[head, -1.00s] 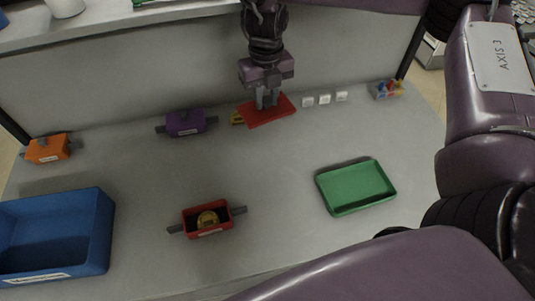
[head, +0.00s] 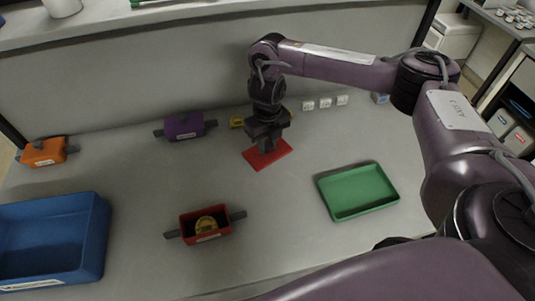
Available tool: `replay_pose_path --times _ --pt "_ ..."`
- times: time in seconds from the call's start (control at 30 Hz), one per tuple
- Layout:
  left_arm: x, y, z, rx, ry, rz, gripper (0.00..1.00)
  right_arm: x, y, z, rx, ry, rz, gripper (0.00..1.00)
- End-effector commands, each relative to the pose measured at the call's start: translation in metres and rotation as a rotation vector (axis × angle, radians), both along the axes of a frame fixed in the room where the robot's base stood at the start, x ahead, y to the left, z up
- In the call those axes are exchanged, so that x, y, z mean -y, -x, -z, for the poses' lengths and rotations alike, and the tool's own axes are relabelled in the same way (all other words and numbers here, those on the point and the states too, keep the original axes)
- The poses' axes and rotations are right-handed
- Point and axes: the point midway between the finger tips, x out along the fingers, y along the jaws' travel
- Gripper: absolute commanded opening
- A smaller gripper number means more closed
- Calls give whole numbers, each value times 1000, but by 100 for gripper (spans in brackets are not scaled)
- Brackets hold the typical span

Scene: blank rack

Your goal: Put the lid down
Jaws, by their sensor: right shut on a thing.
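My right gripper (head: 267,147) is shut on a flat red lid (head: 270,158), pointing down over the middle of the table. I cannot tell whether the lid touches the table or hovers just above it. An open red box (head: 187,228) with a grey handle on each side stands nearer the front, to the left of the lid and apart from it. A round yellow thing (head: 207,224) lies inside the box. My left gripper is not in view.
A green tray (head: 335,210) lies at right and a blue bin (head: 96,240) at front left. A purple box (head: 183,127) and an orange box (head: 45,152) stand at back left. White blocks (head: 324,103) line the back. The table (head: 130,180) is clear around the lid.

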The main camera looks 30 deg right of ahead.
Motion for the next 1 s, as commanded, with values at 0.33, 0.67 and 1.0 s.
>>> replay_pose_path --times 0.33,0.67,1.0 --pt "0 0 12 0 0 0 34 0 1 41 -3 -2 1 4" --pt "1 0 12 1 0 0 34 0 0 44 1 1 1 4" --pt "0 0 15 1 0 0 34 0 0 47 0 1 1 46"
